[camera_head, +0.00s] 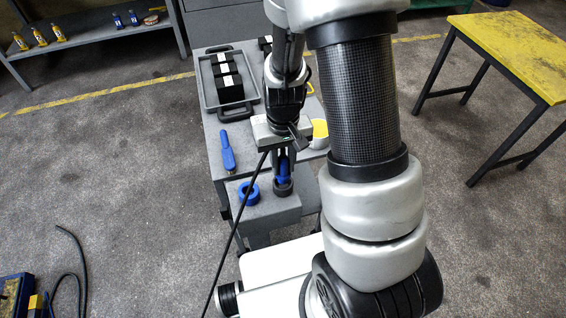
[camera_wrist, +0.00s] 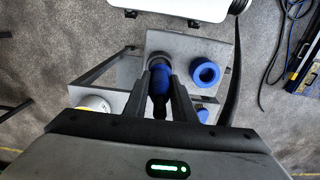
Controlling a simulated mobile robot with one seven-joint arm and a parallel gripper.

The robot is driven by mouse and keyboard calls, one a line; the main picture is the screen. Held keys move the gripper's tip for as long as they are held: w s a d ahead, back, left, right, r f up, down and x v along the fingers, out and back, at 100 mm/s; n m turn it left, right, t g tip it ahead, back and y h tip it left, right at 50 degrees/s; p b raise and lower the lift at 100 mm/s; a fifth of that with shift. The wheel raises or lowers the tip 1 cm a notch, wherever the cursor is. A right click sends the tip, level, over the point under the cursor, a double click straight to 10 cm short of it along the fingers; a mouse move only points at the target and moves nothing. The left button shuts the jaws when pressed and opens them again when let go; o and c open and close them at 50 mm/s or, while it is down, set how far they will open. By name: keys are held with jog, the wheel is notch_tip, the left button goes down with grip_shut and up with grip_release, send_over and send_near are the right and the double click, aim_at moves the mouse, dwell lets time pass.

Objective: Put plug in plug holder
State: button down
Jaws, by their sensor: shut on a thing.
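The plug (camera_head: 283,168) is blue with dark parts and stands roughly upright between the fingers of my gripper (camera_head: 283,157). In the wrist view the blue plug (camera_wrist: 159,79) shows between the two dark fingers of my gripper (camera_wrist: 160,85), which are shut on it. A dark round cup (camera_head: 284,189), which looks like the plug holder, is on the grey lower shelf of the trolley, directly under the plug. The plug's lower end meets the cup in the picture. I cannot tell how deep it sits, as the fingers and plug hide the opening.
A blue ring (camera_head: 249,194) lies on the grey shelf (camera_head: 262,215), left of the cup. A blue-handled tool (camera_head: 227,151) and a yellow-and-white round item (camera_head: 319,133) are on the trolley top. A yellow table (camera_head: 515,50) is far right.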

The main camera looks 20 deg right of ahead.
aim_at(283, 173)
jog(key=shift+f+b, duration=1.65)
jog(key=shift+f, duration=0.3)
jog(key=c, duration=1.4)
grip_release()
notch_tip(283, 173, up, 18)
jog(key=shift+f+p, duration=0.25)
jog(key=shift+p, duration=0.75)
